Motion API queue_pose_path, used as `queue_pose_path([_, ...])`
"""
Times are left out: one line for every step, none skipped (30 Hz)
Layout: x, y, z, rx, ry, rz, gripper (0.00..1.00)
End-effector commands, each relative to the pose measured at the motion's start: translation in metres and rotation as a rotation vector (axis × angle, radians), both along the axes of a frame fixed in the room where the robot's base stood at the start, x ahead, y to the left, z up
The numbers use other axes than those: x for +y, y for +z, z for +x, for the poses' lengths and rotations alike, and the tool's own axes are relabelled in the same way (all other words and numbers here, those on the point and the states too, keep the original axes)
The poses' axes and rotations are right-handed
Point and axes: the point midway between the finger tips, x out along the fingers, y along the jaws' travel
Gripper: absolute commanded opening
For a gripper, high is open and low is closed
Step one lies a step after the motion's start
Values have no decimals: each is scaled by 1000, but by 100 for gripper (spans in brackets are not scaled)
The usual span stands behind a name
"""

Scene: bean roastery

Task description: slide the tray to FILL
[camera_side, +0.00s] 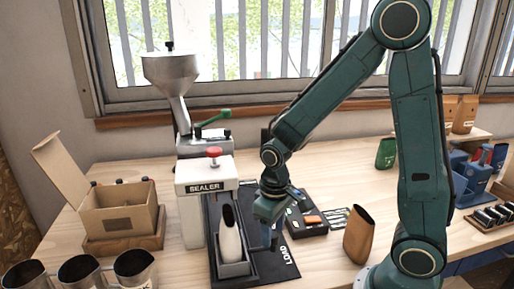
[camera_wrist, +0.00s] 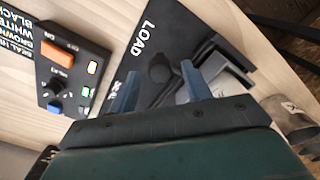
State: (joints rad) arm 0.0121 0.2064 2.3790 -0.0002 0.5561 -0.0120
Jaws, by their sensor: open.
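The grey tray (camera_side: 234,268) sits on a black track base (camera_side: 283,268) at its LOAD end, in front of the sealer. An upright pale pouch (camera_side: 230,236) with a dark open mouth stands in the tray. My gripper (camera_side: 269,240) is low, just right of the tray, with its fingers pointing down. In the wrist view its two blue fingers (camera_wrist: 160,72) are spread, with a dark round knob (camera_wrist: 160,69) showing between them. Whether the fingers touch the knob is unclear. LOAD lettering shows on the black base (camera_wrist: 138,62). No FILL label is readable.
The white sealer (camera_side: 205,185) and a funnel grinder (camera_side: 172,75) stand behind the tray. A control box (camera_side: 310,222) and brown pouch (camera_side: 358,236) stand to the right. A cardboard box (camera_side: 118,215) and several metal pitchers (camera_side: 135,268) are at left.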

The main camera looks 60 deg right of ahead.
Motion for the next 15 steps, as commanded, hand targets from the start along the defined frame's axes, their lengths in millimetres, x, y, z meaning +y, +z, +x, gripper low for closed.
queue_pose_path([0,-3,0,3,0,0,48])
queue_pose_path([0,-4,0,3,0,0,48])
queue_pose_path([0,-6,0,2,0,0,48])
queue_pose_path([0,-6,0,1,0,0,48])
queue_pose_path([0,-7,0,1,0,0,48])
queue_pose_path([0,-7,0,0,0,0,48])
queue_pose_path([0,-8,0,0,0,0,48])
queue_pose_path([0,-8,0,0,0,0,48])
queue_pose_path([0,-8,0,0,0,0,48])
queue_pose_path([0,-8,0,0,0,0,48])
queue_pose_path([0,-8,0,0,0,0,48])
queue_pose_path([0,-8,0,0,0,0,48])
queue_pose_path([0,-8,0,0,0,0,48])
queue_pose_path([0,-7,0,0,0,0,47])
queue_pose_path([0,-7,0,0,0,0,39])
